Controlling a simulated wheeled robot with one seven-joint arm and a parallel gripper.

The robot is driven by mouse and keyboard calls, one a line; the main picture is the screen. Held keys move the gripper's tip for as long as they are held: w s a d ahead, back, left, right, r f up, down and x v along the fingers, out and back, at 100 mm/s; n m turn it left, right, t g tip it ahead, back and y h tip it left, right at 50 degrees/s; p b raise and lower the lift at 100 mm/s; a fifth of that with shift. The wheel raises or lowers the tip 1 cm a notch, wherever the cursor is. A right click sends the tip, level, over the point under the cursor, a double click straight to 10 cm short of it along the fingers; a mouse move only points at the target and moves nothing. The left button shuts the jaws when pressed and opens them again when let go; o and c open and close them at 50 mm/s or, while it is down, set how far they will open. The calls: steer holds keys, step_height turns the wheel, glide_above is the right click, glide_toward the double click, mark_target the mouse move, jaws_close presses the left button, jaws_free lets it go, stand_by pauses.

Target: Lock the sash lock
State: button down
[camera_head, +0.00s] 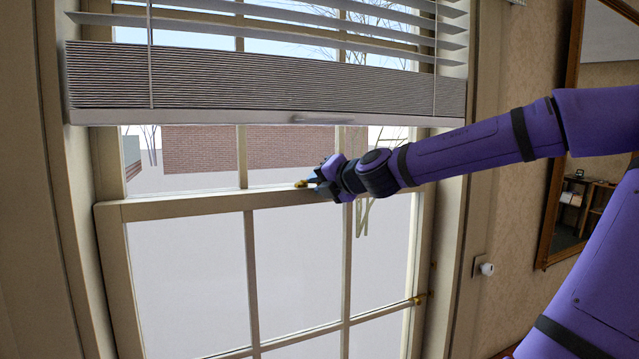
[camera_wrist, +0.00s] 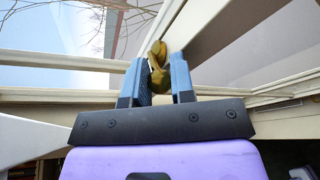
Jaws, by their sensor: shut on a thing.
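The sash lock (camera_head: 301,184) is a small brass piece on top of the window's meeting rail (camera_head: 190,205), near the middle of the window. In the wrist view the brass sash lock (camera_wrist: 157,68) sits between the two blue fingers. My gripper (camera_head: 312,182) reaches in from the right at the rail. In the wrist view my gripper (camera_wrist: 165,80) is shut on the lock's brass lever. Part of the lock is hidden behind the fingers, and I cannot tell its turn position for certain.
A slatted blind (camera_head: 260,85) hangs over the upper window, its bottom bar (camera_head: 320,118) above my gripper. A brass fitting (camera_head: 418,299) is at the lower right of the sash. A mirror (camera_head: 580,150) hangs on the right wall, near a white knob (camera_head: 486,268).

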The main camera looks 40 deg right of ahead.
steer(key=c, duration=1)
jaws_free()
steer(key=shift+a+h, duration=0.1)
steer(key=shift+h, duration=0.3)
steer(key=shift+s+a+m+h, duration=0.1)
steer(key=shift+a+m+h, duration=0.1)
steer(key=shift+m+h, duration=0.35)
steer(key=shift+a+m+h, duration=0.15)
steer(key=shift+m+h, duration=0.4)
steer(key=shift+a+m+g+h, duration=0.4)
steer(key=shift+m+h, duration=0.3)
steer(key=shift+h, duration=0.3)
steer(key=shift+a+m+g+h, duration=0.3)
steer(key=shift+m+g+h, duration=0.1)
steer(key=shift+m+h, duration=0.45)
